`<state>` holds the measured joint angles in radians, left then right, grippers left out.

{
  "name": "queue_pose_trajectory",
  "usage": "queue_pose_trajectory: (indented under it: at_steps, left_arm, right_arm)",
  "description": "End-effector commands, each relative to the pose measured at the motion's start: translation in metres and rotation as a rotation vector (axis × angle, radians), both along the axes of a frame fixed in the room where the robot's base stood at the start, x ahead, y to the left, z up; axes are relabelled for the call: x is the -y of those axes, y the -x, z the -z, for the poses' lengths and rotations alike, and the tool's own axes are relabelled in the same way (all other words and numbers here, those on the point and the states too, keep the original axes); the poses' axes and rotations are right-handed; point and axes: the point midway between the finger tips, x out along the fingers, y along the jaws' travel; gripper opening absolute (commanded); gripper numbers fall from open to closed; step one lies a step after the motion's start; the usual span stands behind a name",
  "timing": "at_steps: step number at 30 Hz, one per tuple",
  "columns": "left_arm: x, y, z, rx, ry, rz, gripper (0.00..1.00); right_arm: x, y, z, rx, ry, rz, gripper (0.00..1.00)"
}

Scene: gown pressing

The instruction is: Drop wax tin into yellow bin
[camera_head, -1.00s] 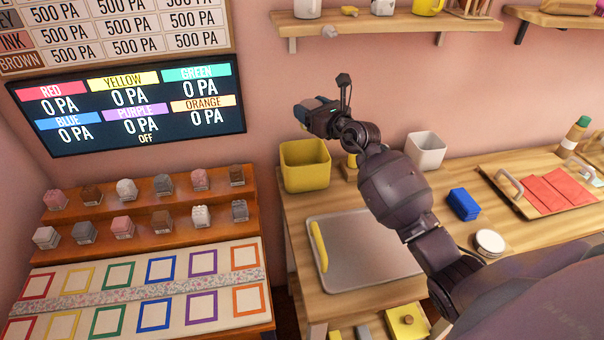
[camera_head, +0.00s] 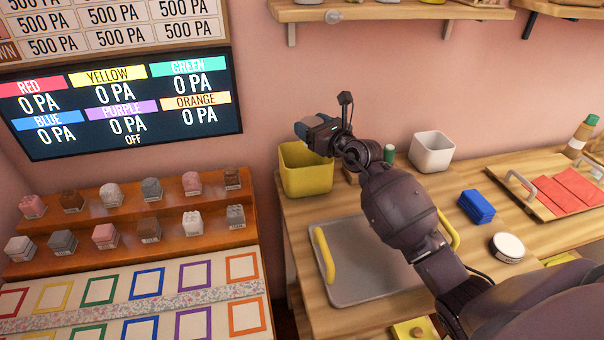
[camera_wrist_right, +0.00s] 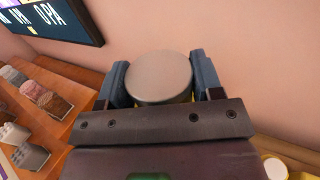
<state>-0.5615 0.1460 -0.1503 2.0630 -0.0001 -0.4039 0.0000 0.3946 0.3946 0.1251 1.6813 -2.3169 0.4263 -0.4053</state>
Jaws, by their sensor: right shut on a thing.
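My right gripper (camera_head: 312,130) is above the rim of the yellow bin (camera_head: 306,182), at the back left of the table. In the right wrist view, its two blue-grey fingers are shut on a round, flat-topped grey tin (camera_wrist_right: 160,78), which I take to be the wax tin. In the head view the tin is hidden by the gripper. Only slivers of yellow show below the gripper in the wrist view, and the bin's inside is mostly hidden. My left gripper is not in view.
A white bin (camera_head: 433,156) stands to the right, behind my arm. A grey tray with yellow handles (camera_head: 350,285), a blue block (camera_head: 477,207) and another round white-topped tin (camera_head: 507,248) are on the wooden table. A stepped rack (camera_head: 120,262) holds several cubes at left.

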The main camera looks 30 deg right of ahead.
Motion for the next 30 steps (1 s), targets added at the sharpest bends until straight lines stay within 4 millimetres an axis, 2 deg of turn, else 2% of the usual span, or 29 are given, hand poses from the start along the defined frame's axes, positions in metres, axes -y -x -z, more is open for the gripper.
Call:
queue_pose_trajectory:
  at_steps: [6,7,12,23,26,30]
  left_arm:
    - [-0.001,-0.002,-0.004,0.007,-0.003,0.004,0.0]
    - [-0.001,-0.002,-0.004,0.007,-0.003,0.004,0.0]
    - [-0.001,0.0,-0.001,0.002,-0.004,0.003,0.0]
    - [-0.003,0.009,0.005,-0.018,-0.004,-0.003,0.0]
    - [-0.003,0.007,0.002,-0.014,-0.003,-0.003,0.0]
    - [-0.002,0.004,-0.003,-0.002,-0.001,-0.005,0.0]
  right_arm:
    - [0.0,0.0,-0.003,0.004,0.0,0.0,0.33]
    - [0.0,0.0,-0.003,0.004,0.0,0.0,0.63]
    - [0.0,0.0,-0.002,0.004,0.0,0.0,0.89]
    - [0.001,0.003,-0.002,0.002,0.001,0.0,0.9]
    - [0.003,0.012,-0.002,0.002,0.001,0.001,0.9]
    - [0.007,0.032,-0.003,0.004,0.001,0.001,0.9]
